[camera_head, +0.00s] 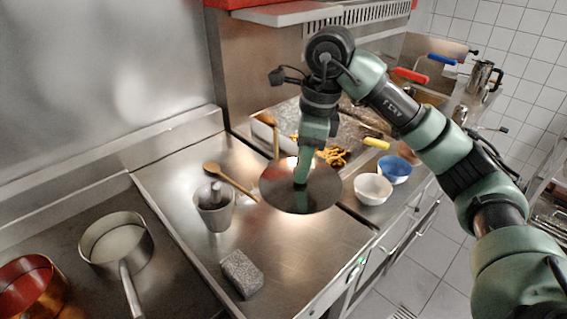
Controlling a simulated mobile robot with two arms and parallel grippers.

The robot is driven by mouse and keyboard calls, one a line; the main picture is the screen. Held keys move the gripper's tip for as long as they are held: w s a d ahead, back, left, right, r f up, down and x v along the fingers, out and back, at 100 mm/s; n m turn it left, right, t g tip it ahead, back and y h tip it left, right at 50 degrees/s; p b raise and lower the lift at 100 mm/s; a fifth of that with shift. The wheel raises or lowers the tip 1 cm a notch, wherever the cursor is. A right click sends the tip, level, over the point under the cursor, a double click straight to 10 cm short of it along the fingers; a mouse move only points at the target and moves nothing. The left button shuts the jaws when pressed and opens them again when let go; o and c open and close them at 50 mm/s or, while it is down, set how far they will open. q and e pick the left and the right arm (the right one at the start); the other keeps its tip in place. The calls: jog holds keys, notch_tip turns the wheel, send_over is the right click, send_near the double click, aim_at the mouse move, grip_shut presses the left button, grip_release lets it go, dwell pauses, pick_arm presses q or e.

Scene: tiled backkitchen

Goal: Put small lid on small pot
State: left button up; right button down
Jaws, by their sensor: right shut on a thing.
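My right gripper (302,176) points down and is shut on a round, shiny metal lid (325,193) at its middle. The lid is over the steel counter near the center of the view. Whether it touches the counter is hard to tell. A steel pot (93,258) with a long handle and pale contents stands on the left, apart from the lid. A copper-colored pot (45,292) is partly cut off at the lower left corner. I cannot tell for sure which is the small pot. My left gripper is not in view.
A grey cup (214,216) holding a pestle, a wooden spoon (228,180) and a grey block (242,272) lie between lid and pots. White (373,189) and blue (394,170) bowls stand right of the lid. Yellow food pieces (333,156) lie behind it.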

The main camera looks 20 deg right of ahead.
aim_at(299, 202)
jog(key=shift+r, duration=0.25)
jog(key=shift+s+a+f+n, duration=0.25)
jog(key=shift+f+n, duration=0.15)
jog(key=shift+n, duration=0.3)
jog(key=s+a+f+n, duration=0.1)
jog(key=f+n, duration=0.1)
jog(key=n, duration=0.1)
jog(key=s+a+f+n+g, duration=0.1)
jog(key=s+f+n, duration=0.1)
jog(key=n, duration=0.2)
jog(key=s+a+f+n, duration=0.1)
jog(key=s+f+n, duration=0.1)
jog(key=n, duration=0.1)
jog(key=shift+g, duration=0.4)
jog(key=s+a+f+n+g+h, duration=0.1)
jog(key=s+f+n, duration=0.5)
jog(key=n, duration=0.6)
jog(key=shift+s+a+n+h, duration=0.3)
jog(key=shift+s+a, duration=0.5)
jog(key=shift+s, duration=0.05)
